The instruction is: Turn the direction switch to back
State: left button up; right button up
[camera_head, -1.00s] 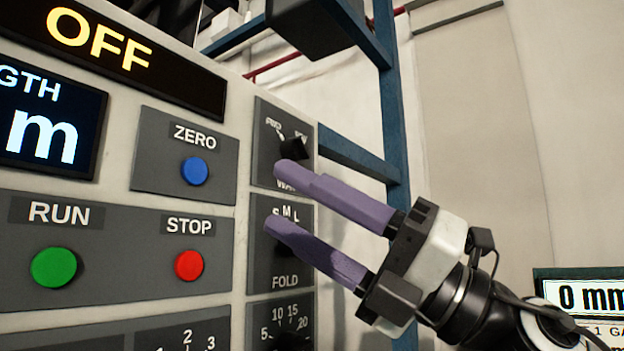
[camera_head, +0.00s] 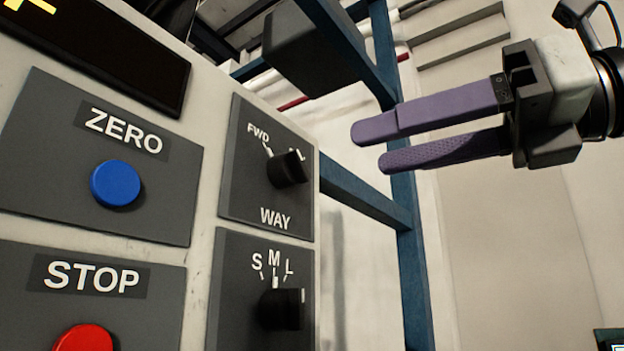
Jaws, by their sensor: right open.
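The direction switch (camera_head: 287,169) is a black knob on a grey plate marked WAY (camera_head: 275,217). Its FWD label shows at the upper left. The label at the upper right is mostly hidden by the knob. Which mark the knob points at, I cannot tell for sure. My right gripper (camera_head: 368,147) has two purple fingers with a gap between them. It is open and empty, to the right of the WAY knob and a little higher in the picture, apart from it. My left gripper is not in view.
Below the WAY plate is another black knob (camera_head: 281,309) with S, M, L marks. To the left are the blue ZERO button (camera_head: 116,183) and the red STOP button (camera_head: 84,339). A blue frame post (camera_head: 412,270) stands behind, right of the panel.

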aim_at(305, 166)
jog(key=x, duration=0.4)
jog(key=shift+s+a+p, duration=0.25)
jog(key=shift+a+p, duration=0.05)
jog(key=shift+a, duration=0.15)
jog(key=x, duration=0.3)
jog(key=shift+w+a+p, duration=0.25)
jog(key=shift+w+p, duration=0.05)
jog(key=shift+w+a, duration=0.3)
jog(key=shift+a, duration=0.1)
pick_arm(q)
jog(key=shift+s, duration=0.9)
pick_arm(e)
jog(key=c, duration=1)
jog(key=shift+c, duration=0.2)
